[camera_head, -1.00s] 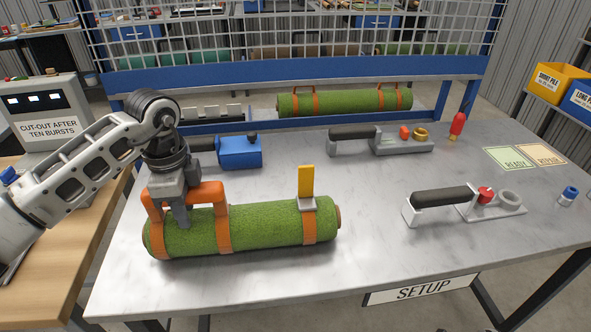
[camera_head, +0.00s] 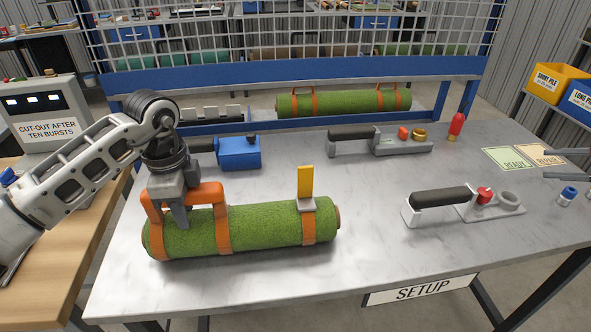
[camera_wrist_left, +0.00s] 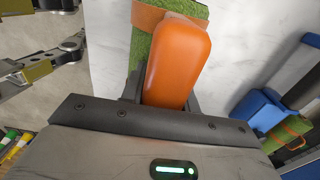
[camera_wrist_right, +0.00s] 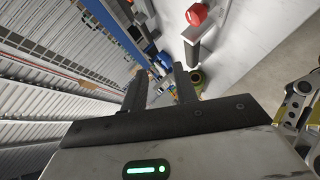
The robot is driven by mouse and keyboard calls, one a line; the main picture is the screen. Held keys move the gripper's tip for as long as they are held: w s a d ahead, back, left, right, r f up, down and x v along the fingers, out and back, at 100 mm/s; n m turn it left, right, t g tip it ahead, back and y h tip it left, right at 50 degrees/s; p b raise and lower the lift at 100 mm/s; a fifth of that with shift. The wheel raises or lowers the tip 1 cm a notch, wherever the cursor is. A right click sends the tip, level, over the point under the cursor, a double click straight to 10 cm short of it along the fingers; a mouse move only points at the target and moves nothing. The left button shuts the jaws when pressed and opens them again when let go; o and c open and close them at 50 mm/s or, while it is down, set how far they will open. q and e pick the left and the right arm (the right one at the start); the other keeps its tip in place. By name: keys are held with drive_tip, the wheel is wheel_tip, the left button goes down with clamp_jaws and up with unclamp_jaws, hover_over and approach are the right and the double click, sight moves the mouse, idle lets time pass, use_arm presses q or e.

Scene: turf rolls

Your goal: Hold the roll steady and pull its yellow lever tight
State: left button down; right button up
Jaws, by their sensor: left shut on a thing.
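The green turf roll (camera_head: 265,226) lies on the grey bench, bound by orange straps. Its yellow lever (camera_head: 305,181) stands upright on a grey buckle near the roll's right end. My left gripper (camera_head: 182,214) is shut on the orange handle (camera_head: 209,192) at the roll's left part. In the left wrist view the handle (camera_wrist_left: 180,60) sits between the fingers. My right gripper (camera_head: 566,165) shows only its fingers at the right edge, apart and empty, far right of the lever.
A black-handled tool with a red knob (camera_head: 486,196) lies on the bench between the roll and my right gripper. Another grey tool (camera_head: 398,146) and a blue tool (camera_head: 240,152) lie behind. A red bottle (camera_head: 456,126) stands at the back. The bench front is clear.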

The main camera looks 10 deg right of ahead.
drive_tip(key=w+a+r+t+y, duration=0.1)
drive_tip(key=w+a+r+t, duration=0.15)
drive_tip(key=r, duration=0.45)
drive_tip(key=n+g+y, duration=0.8)
drive_tip(key=n+g, duration=0.4)
drive_tip(key=n, duration=2.1)
approach(305, 182)
drive_tip(key=a, duration=0.4)
drive_tip(key=a+r, duration=0.1)
drive_tip(key=a, duration=0.2)
drive_tip(key=a+r, duration=0.1)
drive_tip(key=a, duration=0.3)
drive_tip(key=shift+w+a, duration=0.3)
drive_tip(key=shift+a, duration=0.05)
clamp_jaws()
